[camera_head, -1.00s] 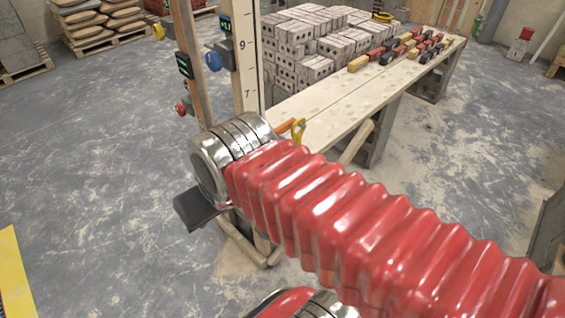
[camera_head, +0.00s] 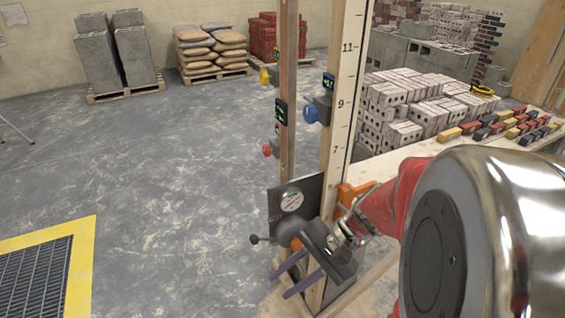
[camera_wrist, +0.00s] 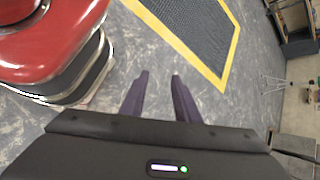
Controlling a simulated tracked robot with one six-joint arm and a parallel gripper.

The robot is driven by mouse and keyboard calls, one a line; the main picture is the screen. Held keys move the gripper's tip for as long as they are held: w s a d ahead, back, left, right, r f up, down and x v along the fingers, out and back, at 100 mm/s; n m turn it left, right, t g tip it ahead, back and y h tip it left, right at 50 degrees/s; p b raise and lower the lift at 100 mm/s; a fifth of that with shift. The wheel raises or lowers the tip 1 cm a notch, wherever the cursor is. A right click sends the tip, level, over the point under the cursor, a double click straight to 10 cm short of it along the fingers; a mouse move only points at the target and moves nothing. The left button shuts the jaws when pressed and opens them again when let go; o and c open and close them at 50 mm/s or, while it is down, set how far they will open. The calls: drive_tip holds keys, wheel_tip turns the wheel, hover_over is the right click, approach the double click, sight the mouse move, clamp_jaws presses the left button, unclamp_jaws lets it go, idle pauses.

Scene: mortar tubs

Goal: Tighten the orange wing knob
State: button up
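An orange rounded part (camera_head: 291,229) shows low by the wooden posts, just behind my gripper's dark body; I cannot tell whether it is the orange wing knob, as its shape is partly hidden. My gripper (camera_head: 279,287) is in front of the posts' lower part, pointing down and left. Its two purple fingers are apart with nothing between them. No orange knob shows in the wrist view.
Blue (camera_head: 311,113), red (camera_head: 267,150) and yellow (camera_head: 264,78) knobs are on the posts. A dark plate with a white disc (camera_head: 291,200) is beside the gripper. A bench with pale bricks (camera_head: 410,105) stands right. A yellow-edged floor grate (camera_head: 82,270) lies left; open floor lies between.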

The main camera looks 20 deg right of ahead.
drive_tip(key=w+d+f+m+t+y, duration=0.1)
drive_tip(key=w+d+f+m+t, duration=0.1)
drive_tip(key=d+m+t, duration=0.35)
drive_tip(key=w+d+f+m+t+y, duration=0.1)
drive_tip(key=w+d+m+t, duration=0.25)
drive_tip(key=d+m, duration=0.35)
drive_tip(key=s+d+f+m+t+h, duration=0.3)
drive_tip(key=d+m+h, duration=0.2)
drive_tip(key=d, duration=0.3)
drive_tip(key=s+d+f+m+t+h, duration=0.3)
drive_tip(key=d+m, duration=0.3)
drive_tip(key=d, duration=0.3)
drive_tip(key=shift+f+t+h, duration=0.2)
drive_tip(key=shift+t+h, duration=0.2)
drive_tip(key=shift+h, duration=0.5)
drive_tip(key=w, duration=1.3)
drive_tip(key=shift+w+a, duration=0.15)
drive_tip(key=shift+w, duration=0.25)
drive_tip(key=shift+c, duration=0.5)
